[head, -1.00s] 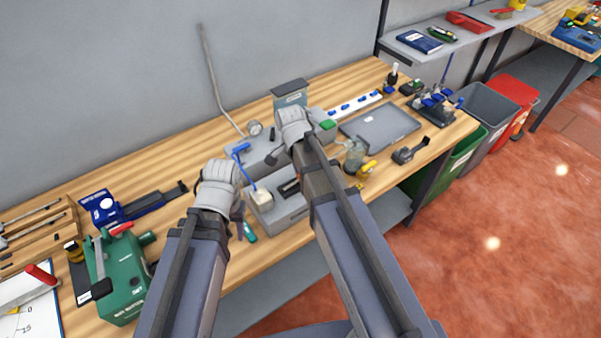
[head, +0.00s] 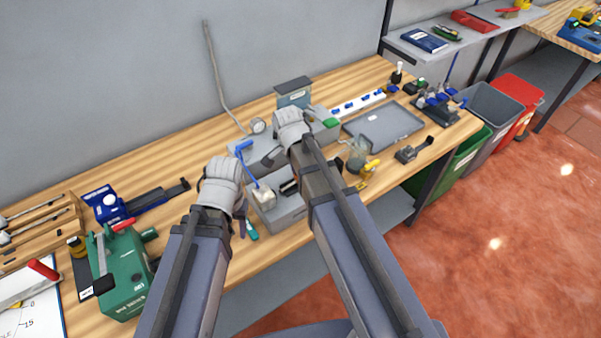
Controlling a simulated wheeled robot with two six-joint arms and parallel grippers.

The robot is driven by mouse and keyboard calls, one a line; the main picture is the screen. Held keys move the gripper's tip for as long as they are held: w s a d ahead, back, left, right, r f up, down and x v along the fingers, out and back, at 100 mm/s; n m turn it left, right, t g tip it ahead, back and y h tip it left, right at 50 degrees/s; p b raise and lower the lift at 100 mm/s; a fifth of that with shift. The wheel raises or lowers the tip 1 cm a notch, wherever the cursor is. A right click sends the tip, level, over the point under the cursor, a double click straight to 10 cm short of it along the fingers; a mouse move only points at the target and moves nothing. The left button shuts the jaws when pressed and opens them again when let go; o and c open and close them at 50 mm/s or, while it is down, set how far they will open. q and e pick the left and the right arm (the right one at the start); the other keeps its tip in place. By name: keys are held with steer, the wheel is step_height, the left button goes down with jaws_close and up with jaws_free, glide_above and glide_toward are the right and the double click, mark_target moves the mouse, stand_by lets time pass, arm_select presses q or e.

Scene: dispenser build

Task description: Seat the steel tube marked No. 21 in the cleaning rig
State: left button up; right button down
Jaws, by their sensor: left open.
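I cannot read a No. 21 mark on any tube. Thin rods or tubes lie in the wooden rack (head: 40,232) at the far left. The likely cleaning rig is the grey station (head: 284,213) at mid-bench, with a blue lever (head: 243,147), a round gauge (head: 258,126) and a hose up the wall. My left gripper (head: 238,212) is open at the station's left front side, partly hidden by its own wrist. I see nothing in it. My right gripper (head: 274,156) is over the station, its fingers mostly hidden behind its wrist, which also covers part of the station.
A green machine (head: 122,270) and a blue tool (head: 112,207) stand to the left. A grey tray (head: 384,128), a glass jar (head: 357,158) and a black clamp-like tool (head: 412,152) are to the right. Bins (head: 488,112) stand past the bench end. Bare wood lies behind the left gripper.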

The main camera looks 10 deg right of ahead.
steer(key=shift+s+a, duration=0.2)
steer(key=shift+a, duration=0.35)
steer(key=shift+a, duration=0.15)
steer(key=c, duration=0.6)
jaws_free()
steer(key=shift+o, duration=0.3)
steer(key=shift+o, duration=1.2)
steer(key=shift+r, duration=0.1)
steer(key=shift+r+p, duration=3.45)
steer(key=shift+p, duration=0.1)
